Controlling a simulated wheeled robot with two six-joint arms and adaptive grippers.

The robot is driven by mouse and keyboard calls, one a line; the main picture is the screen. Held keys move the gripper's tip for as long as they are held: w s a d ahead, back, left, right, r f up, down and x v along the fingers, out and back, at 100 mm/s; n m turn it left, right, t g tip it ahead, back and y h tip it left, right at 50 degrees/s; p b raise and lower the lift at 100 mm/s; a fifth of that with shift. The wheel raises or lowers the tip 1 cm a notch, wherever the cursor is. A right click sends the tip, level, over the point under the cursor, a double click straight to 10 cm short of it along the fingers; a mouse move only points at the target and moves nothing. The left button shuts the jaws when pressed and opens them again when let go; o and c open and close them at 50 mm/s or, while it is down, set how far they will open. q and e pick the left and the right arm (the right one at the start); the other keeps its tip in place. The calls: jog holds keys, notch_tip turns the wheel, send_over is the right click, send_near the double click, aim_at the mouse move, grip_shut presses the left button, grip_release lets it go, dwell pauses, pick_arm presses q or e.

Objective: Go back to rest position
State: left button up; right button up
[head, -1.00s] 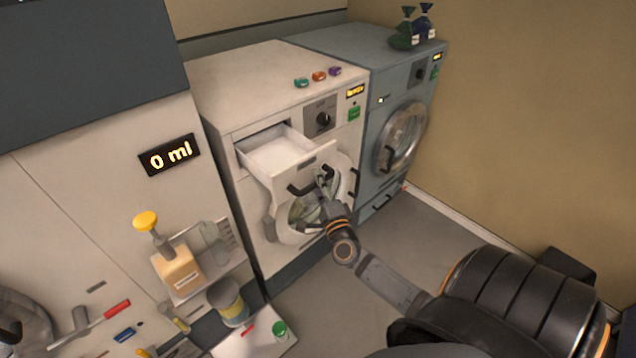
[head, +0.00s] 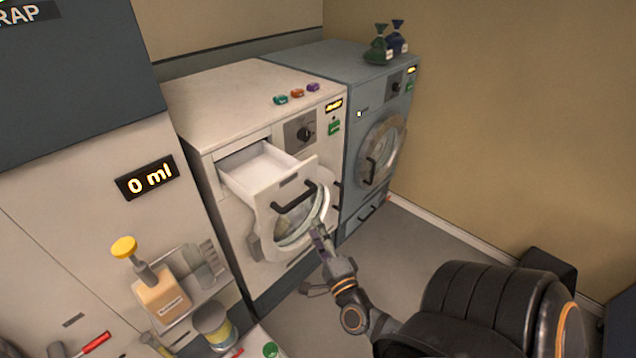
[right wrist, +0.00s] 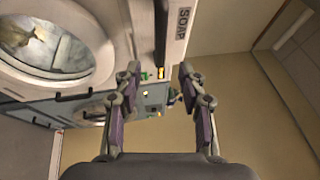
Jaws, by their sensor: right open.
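My right gripper (head: 318,240) is open and empty in the head view, just in front of and below the pulled-out soap drawer (head: 268,172) of the white washing machine (head: 225,90). In the right wrist view its two fingers (right wrist: 154,100) stand apart with nothing between them. The drawer's dark handle (head: 294,196) is free of the gripper. Below the drawer is the round washer door (head: 297,228), partly hidden by the drawer front; in the right wrist view a cloth (right wrist: 18,30) shows behind its glass. My left gripper is not in view.
A blue-grey machine (head: 350,110) stands right of the washer, with tied bags (head: 378,45) on top. A dispenser bottle (head: 158,290) with a yellow top sits on a wall shelf at left. Coloured pods (head: 297,93) lie on the washer.

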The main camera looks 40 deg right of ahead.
jog(key=shift+s, duration=0.1)
dwell(0.5)
jog(key=s+a+f+n+g+y+b, duration=0.1)
jog(key=s+f+n+g+y, duration=0.2)
jog(key=f, duration=0.8)
jog(key=s+f+n+g, duration=0.15)
jog(key=f+n, duration=0.45)
jog(key=f, duration=0.6)
jog(key=s+a+f+n+g+y+b, duration=0.1)
jog(key=s+f+n+g+y, duration=0.2)
jog(key=f, duration=0.8)
jog(key=s+a+f+n+g+b, duration=0.1)
jog(key=s+a+f+n+g, duration=0.3)
jog(key=s+f+n+g, duration=0.6)
jog(key=s+f, duration=1)
jog(key=s, duration=0.4)
jog(key=shift+a+f+n+h+b, duration=0.15)
jog(key=shift+f+n+h+b, duration=0.15)
jog(key=shift+f+n, duration=0.1)
